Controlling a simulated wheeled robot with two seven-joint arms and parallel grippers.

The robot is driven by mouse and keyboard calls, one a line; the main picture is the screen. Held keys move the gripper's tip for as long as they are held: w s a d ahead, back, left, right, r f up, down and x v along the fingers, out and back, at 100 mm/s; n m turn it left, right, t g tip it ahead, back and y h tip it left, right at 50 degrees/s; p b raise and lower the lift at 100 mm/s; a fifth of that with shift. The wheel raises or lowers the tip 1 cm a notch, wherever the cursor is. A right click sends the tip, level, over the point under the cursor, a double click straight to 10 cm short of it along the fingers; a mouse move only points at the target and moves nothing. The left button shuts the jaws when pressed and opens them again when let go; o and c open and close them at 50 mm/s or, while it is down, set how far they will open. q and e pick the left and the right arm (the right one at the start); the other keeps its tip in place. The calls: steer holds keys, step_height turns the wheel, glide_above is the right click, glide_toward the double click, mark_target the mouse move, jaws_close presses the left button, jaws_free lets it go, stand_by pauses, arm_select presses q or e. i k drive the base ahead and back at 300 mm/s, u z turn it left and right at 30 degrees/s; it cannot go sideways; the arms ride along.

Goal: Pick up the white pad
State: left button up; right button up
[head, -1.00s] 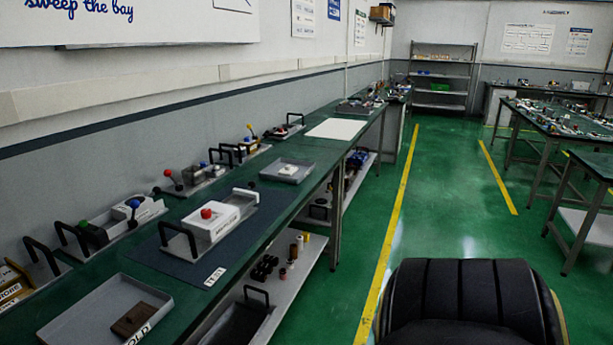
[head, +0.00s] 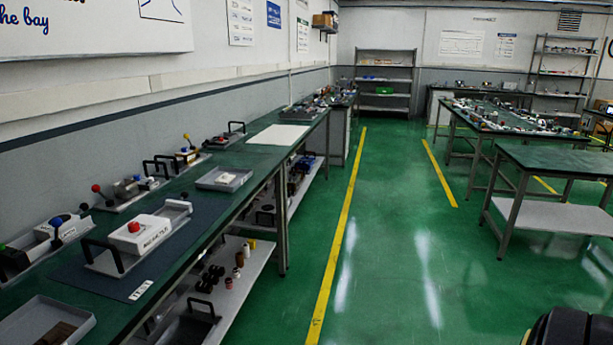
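A small white block-like item, which may be the white pad (head: 226,178), lies in a shallow grey tray (head: 208,185) on the green bench at left. A larger flat white sheet (head: 278,135) lies farther back on the same bench. I cannot tell for certain which of the two is the pad. Neither of my grippers is in view, and nothing is seen touching either white item.
A white box with a red button (head: 134,227) sits on a dark mat (head: 85,285) nearer along the bench (head: 215,217). Another grey tray (head: 35,318) is at lower left. The green floor (head: 390,260) right of the bench is open. A table (head: 560,165) stands at right.

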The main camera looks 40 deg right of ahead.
mark_target(225, 178)
steer(key=z, duration=0.9)
steer(key=i, duration=0.5)
steer(key=z, duration=0.75)
steer(key=i, duration=3.2)
steer(key=u, duration=3.2)
